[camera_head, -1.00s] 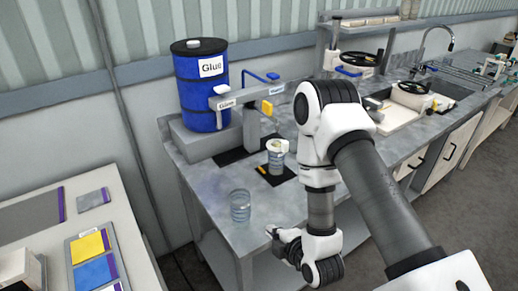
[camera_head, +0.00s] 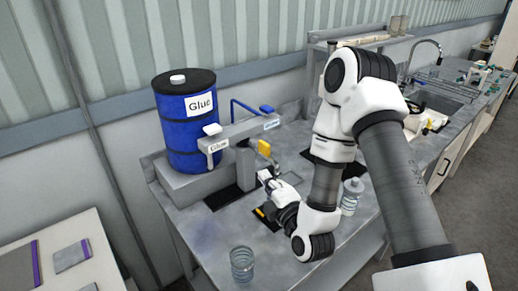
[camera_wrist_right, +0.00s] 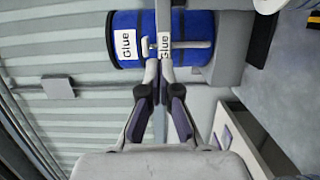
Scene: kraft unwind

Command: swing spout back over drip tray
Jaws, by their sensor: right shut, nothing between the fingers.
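A blue drum (camera_head: 183,140) labelled Glue stands at the back left of the bench. A grey horizontal arm (camera_head: 235,134) on a grey post, with a label at each end, reaches across in front of it; a yellow piece (camera_head: 264,147) hangs below its right part. I cannot tell which part is the spout. A black tray-like patch (camera_head: 222,198) lies below the arm. My right gripper (camera_head: 263,178) is shut and empty, just right of the post, below the yellow piece. In the wrist view its fingertips (camera_wrist_right: 158,72) appear close to the labelled arm (camera_wrist_right: 165,22); contact is unclear. My left gripper is not in view.
A clear glass (camera_head: 242,263) stands near the bench's front left corner. A clear bottle (camera_head: 351,196) stands right of my right forearm. A blue bent pipe (camera_head: 247,108) rises behind the labelled arm. A sink (camera_head: 440,103) is further right.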

